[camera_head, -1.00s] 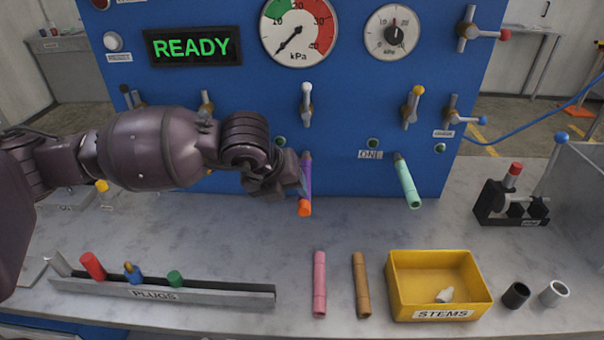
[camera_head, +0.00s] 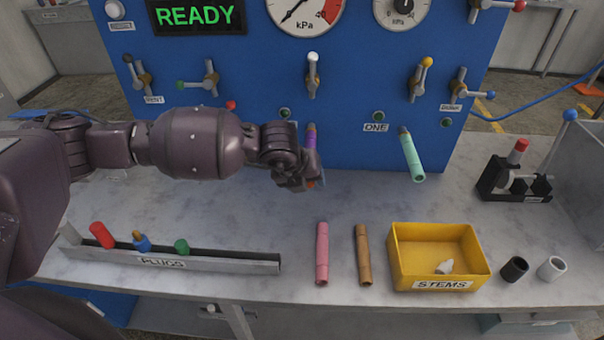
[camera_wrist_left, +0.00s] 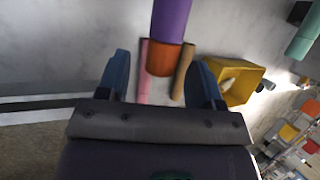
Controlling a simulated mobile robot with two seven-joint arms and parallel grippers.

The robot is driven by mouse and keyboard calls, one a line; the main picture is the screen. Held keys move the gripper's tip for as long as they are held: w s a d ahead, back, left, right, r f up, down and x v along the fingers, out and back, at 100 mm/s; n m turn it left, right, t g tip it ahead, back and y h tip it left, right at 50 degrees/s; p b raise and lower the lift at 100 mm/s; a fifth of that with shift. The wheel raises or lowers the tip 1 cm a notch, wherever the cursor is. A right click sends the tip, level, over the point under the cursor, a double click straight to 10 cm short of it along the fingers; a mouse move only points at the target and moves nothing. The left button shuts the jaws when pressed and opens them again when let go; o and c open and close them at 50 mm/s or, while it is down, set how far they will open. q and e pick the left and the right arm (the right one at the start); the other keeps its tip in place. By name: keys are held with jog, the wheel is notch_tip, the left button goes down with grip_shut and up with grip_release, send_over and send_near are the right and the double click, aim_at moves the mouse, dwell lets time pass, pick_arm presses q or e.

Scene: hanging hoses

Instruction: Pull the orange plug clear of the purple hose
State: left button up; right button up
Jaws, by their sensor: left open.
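The purple hose (camera_head: 311,138) hangs from the blue panel, its lower part hidden behind my left gripper in the head view. In the left wrist view the purple hose (camera_wrist_left: 171,20) comes down from the top edge, with the orange plug (camera_wrist_left: 165,58) in its lower end. My left gripper (camera_wrist_left: 164,72) is open, one blue finger on each side of the plug, with visible gaps. In the head view my left gripper (camera_head: 312,183) is at the hose's lower end, with a sliver of orange beside it. My right gripper is not in view.
A mint hose (camera_head: 411,158) hangs to the right. Pink (camera_head: 322,254) and brown (camera_head: 363,256) tubes lie on the bench near a yellow stems bin (camera_head: 398,277). A plugs rack (camera_head: 215,262) is at front left. The bench below the hoses is clear.

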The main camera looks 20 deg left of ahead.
pick_arm(q)
jog(key=shift+f, duration=0.1)
jog(key=c, duration=1)
jog(key=shift+s+d, duration=0.25)
jog(key=shift+s, duration=0.5)
dwell(0.5)
jog(key=shift+s+d, duration=0.2)
jog(key=shift+s, duration=0.45)
jog(key=shift+s+d, duration=0.2)
jog(key=shift+s, duration=0.5)
jog(key=shift+s+d, duration=0.2)
jog(key=shift+s, duration=0.45)
jog(key=shift+s+p, duration=0.1)
jog(key=shift+p, duration=0.2)
jog(key=shift+s+d+r+p, duration=0.2)
jog(key=shift+s+r+p, duration=0.2)
jog(key=shift+s+r, duration=0.35)
jog(key=shift+s+d+r+p, duration=0.2)
jog(key=shift+s+r+p, duration=0.15)
jog(key=shift+s+r, duration=0.35)
